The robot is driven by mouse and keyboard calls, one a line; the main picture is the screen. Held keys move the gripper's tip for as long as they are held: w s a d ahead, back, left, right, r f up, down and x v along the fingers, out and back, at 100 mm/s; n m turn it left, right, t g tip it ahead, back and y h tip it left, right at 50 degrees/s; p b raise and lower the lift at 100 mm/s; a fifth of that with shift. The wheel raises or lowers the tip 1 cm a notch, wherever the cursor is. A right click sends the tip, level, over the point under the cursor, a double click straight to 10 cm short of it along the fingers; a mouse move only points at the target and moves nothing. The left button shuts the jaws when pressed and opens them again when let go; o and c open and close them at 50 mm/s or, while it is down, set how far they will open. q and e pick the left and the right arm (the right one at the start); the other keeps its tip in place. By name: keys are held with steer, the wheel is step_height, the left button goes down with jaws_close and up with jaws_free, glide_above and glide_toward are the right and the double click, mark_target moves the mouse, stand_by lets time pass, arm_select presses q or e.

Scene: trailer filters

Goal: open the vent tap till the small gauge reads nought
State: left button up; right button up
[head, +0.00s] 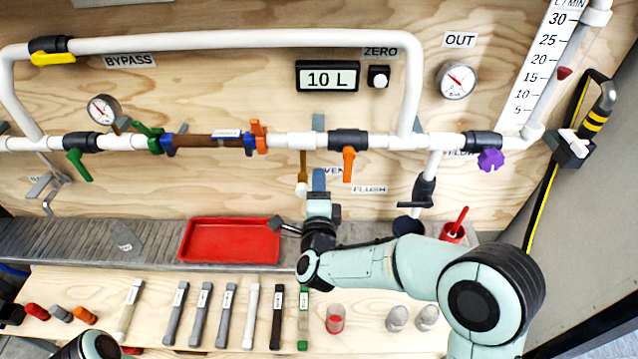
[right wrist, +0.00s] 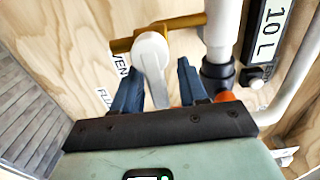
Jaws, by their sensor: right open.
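The vent tap shows in the head view as a thin brass stub with a pale end (head: 301,188), under the pipe by the partly hidden VENT label. In the right wrist view its white lever (right wrist: 152,55) sits on the brass pipe, pointing toward me. My right gripper (head: 319,180) is open, with blue fingers; in the wrist view the fingers (right wrist: 160,85) stand either side of the lever's lower end. I cannot tell whether they touch it. The smaller round gauge (head: 103,108) is at left on the board; its reading is too small to tell. My left gripper is out of view.
An orange-handled valve (head: 348,163) hangs just right of my right gripper. The OUT gauge (head: 455,80) and 10 L display (head: 327,76) are above. A red tray (head: 230,240) lies below left.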

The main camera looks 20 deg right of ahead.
mark_target(305, 182)
steer(key=shift+w, duration=0.15)
jaws_close()
steer(key=shift+r, duration=0.1)
steer(key=shift+w+a+r+n+p, duration=0.15)
steer(key=shift+a+r+n+p, duration=0.4)
steer(key=shift+n, duration=2.1)
steer(key=shift+w+a+r+n+p, duration=0.1)
steer(key=shift+a+r+n+p, duration=0.4)
steer(key=shift+n, duration=2.1)
steer(key=shift+w+a+r+n+p, duration=0.15)
steer(key=shift+a+r+n+p, duration=0.35)
steer(key=shift+n, duration=2.15)
steer(key=shift+d+r, duration=0.1)
steer(key=shift+r, duration=0.05)
